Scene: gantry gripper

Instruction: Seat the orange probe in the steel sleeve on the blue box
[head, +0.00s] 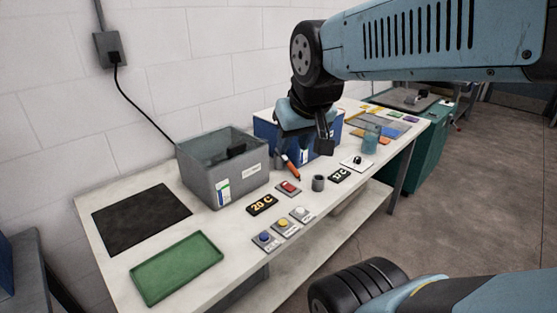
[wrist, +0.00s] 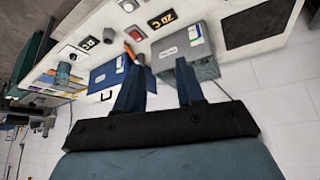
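The blue box (head: 265,127) stands on the bench behind my gripper, which covers part of it; it also shows in the wrist view (wrist: 104,77). The orange probe (head: 292,171) is tilted in front of the box, below my gripper. In the wrist view a small orange and dark shape near the left fingertip may be the probe. My gripper (head: 303,146) is above the bench, close to the box. Its two fingers (wrist: 157,75) are wide apart with nothing visible between them. I cannot make out the steel sleeve on the box.
A grey bin (head: 200,180) stands left of the blue box. A small grey cup (head: 318,183), a red switch (head: 289,188), a 20 C display (head: 262,204) and several buttons are in front. A green tray (head: 178,267) and black mat (head: 140,218) lie left; a glass jar (head: 371,139) stands right.

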